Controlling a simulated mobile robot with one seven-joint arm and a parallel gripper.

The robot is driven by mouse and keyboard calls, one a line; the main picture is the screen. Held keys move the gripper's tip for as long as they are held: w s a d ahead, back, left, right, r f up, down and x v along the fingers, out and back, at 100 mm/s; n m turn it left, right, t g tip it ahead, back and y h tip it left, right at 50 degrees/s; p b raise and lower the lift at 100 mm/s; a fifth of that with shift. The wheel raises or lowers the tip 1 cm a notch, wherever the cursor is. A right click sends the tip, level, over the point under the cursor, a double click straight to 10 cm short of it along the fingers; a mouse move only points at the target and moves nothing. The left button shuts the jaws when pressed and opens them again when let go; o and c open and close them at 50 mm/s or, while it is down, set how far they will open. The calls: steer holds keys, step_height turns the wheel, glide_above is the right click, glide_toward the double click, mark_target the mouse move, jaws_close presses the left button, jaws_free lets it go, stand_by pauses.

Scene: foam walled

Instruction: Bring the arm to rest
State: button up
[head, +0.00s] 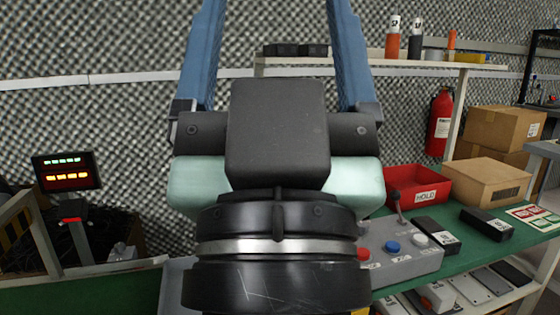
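My gripper (275,20) fills the middle of the head view, very close to the camera, with its fingers pointing up. The fingertips run out of the top of the picture. The dark gripper body and wrist hide much of the bench behind.
A green bench (472,248) holds a control box (408,262) with a lever and buttons, a red bin (420,186), a cardboard box (488,182) and black blocks. A lit display (67,172) stands left. A shelf (400,68) and fire extinguisher (439,122) are behind.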

step_height(320, 180, up, 39)
steer(key=p, duration=3.7)
steer(key=shift+s+f, duration=0.15)
steer(key=shift+s, duration=0.05)
